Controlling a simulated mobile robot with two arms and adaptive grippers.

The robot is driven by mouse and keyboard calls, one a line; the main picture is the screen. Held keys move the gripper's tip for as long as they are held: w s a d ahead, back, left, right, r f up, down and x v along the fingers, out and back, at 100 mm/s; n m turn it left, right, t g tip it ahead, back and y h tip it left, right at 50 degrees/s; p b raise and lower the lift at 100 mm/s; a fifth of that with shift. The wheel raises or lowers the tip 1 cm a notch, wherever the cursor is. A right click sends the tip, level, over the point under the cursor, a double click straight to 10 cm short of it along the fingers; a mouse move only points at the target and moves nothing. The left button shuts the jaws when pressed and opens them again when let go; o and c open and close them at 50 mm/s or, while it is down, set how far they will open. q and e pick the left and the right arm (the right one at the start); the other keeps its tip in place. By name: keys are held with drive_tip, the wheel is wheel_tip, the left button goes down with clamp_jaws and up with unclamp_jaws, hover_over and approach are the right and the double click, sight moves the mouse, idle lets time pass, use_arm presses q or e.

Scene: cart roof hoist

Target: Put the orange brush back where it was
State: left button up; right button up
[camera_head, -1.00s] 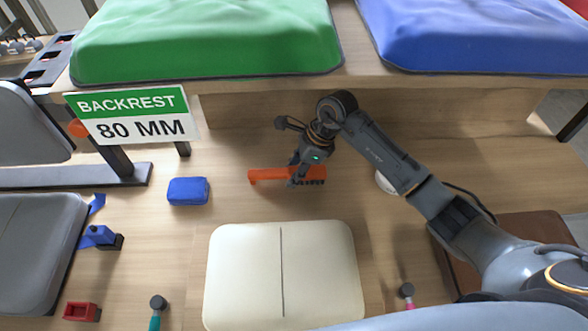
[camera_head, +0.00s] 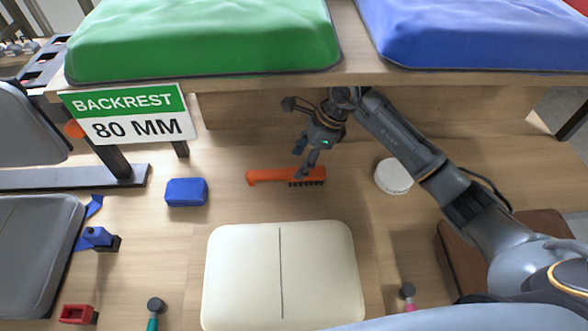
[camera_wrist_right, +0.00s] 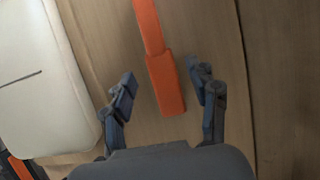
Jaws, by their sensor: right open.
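The orange brush (camera_head: 272,175) lies on the wooden surface between the cream cushion and the shelf, its dark bristles at the right end toward the cushion. My right gripper (camera_head: 306,168) is open near the brush's right end and holds nothing. In the right wrist view the brush (camera_wrist_right: 165,80) lies on the wood between the two spread fingers of the gripper (camera_wrist_right: 165,95), apart from both. My left gripper is not in view.
A cream cushion (camera_head: 245,270) lies in front of the brush. A blue block (camera_head: 186,192) is to its left and a white round lid (camera_head: 393,177) to its right. A sign (camera_head: 132,114) and a shelf with green (camera_head: 205,40) and blue (camera_head: 480,35) cushions stand behind.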

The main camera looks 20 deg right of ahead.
drive_tip(key=v, duration=0.6)
drive_tip(key=shift+d+r+b, duration=0.2)
drive_tip(key=shift+r+b, duration=0.15)
drive_tip(key=shift+r, duration=0.05)
drive_tip(key=shift+s, duration=0.15)
